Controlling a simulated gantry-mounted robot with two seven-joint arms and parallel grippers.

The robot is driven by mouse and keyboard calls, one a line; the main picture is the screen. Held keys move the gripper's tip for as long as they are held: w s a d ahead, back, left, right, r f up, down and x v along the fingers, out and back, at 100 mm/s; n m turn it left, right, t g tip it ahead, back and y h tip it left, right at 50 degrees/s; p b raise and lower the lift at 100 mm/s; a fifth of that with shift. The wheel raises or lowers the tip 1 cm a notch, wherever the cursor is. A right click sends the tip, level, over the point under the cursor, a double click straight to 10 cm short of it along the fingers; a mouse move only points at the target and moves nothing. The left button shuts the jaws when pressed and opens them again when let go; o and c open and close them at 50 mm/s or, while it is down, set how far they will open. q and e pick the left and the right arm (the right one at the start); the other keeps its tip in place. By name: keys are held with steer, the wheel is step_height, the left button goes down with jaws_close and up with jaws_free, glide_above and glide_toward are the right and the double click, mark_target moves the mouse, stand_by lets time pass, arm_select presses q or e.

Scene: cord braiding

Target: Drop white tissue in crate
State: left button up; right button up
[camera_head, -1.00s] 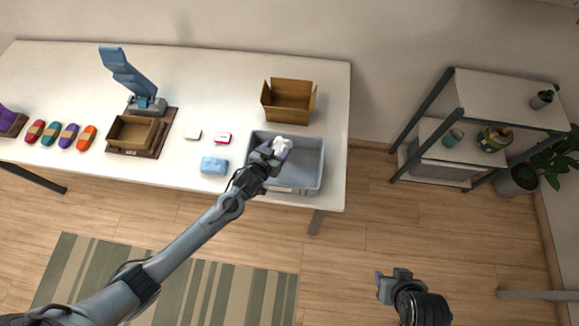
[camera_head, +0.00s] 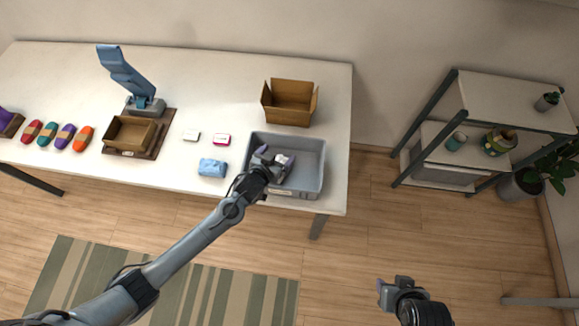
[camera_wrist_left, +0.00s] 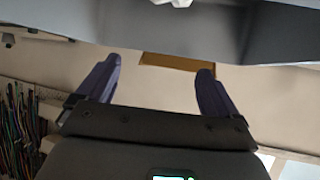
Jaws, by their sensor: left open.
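The grey crate (camera_head: 312,178) stands at the table's front right. My left gripper (camera_head: 274,158) is open over the crate's left part, its two purple fingers spread apart. The white tissue (camera_head: 281,159) shows as a small pale patch by the fingertips, inside the crate's outline. In the left wrist view a bit of white (camera_wrist_left: 172,2) shows at the top edge, and nothing lies between the spread fingers. How far the tissue is from the crate's floor is unclear. My right gripper (camera_head: 388,291) hangs over the floor, away from the table; its jaws are too small to judge.
A cardboard box (camera_head: 290,112) stands open behind the crate. A blue cloth-like item (camera_head: 213,168) lies left of the crate, with small white (camera_head: 191,135) and pink-white (camera_head: 222,139) items behind it. A shelf unit (camera_head: 505,98) stands at right.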

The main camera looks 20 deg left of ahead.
arm_select(q)
steer(key=shift+s, duration=0.1)
steer(key=v, duration=1)
steer(key=shift+s+r, duration=0.2)
steer(key=shift+s, duration=0.1)
steer(key=shift+a, duration=0.1)
steer(key=s+a+r+g+y, duration=0.15)
steer(key=s+g, duration=0.25)
steer(key=s, duration=0.6)
steer(key=s+a+r+g, duration=0.2)
steer(key=s+g, duration=0.3)
steer(key=s, duration=0.5)
step_height(320, 180, up, 17)
steer(key=p, duration=1.8)
steer(key=shift+d+m, duration=0.2)
steer(key=shift+m, duration=0.1)
